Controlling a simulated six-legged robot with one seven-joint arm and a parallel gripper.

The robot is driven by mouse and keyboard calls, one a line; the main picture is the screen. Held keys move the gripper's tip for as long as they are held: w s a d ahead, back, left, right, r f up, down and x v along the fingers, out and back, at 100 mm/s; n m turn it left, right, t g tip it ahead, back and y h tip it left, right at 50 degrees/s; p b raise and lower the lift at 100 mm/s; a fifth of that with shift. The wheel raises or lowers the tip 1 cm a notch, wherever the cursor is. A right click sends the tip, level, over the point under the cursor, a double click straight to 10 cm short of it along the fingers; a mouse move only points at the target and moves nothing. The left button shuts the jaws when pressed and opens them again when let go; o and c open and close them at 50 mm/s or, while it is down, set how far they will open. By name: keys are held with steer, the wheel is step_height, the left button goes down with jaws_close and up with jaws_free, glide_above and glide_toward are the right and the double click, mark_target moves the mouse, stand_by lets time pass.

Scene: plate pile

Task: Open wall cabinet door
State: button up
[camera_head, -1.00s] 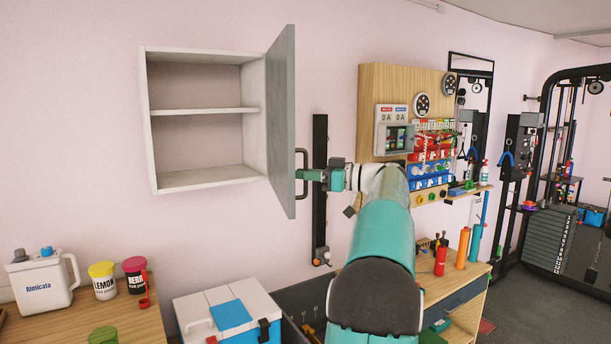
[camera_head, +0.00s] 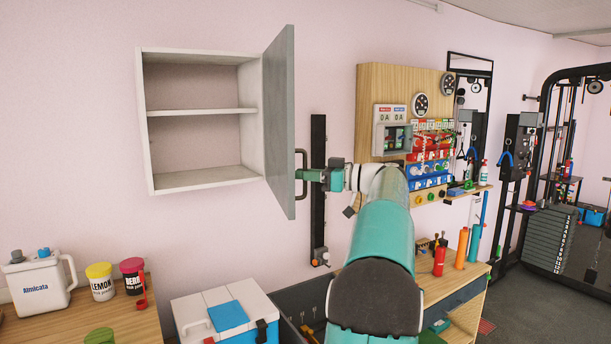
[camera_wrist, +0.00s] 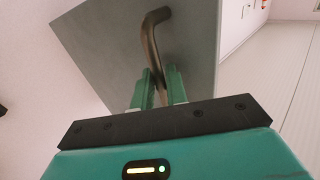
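The wall cabinet (camera_head: 197,180) hangs on the pink wall, with one middle shelf and empty compartments. Its grey door (camera_head: 279,125) is hinged on the right and stands wide open, sticking out from the wall. The dark door handle (camera_head: 301,158) is on the door's outer face. My gripper (camera_head: 304,175) is at the lower part of the handle, coming from the right. In the wrist view the handle (camera_wrist: 151,40) runs down between the two green fingers (camera_wrist: 160,92), which look closed around it. The grey door (camera_wrist: 100,45) fills the space behind.
A counter (camera_head: 150,318) with a white jug (camera_head: 40,285) and jars stands lower left. A white cooler box (camera_head: 215,310) is below the cabinet. A black rail (camera_head: 318,195) and a wooden tool panel (camera_head: 372,85) are right of the door.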

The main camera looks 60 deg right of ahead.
steer(key=v, duration=1.3)
steer(key=shift+s, duration=0.35)
steer(key=shift+d+r, duration=0.1)
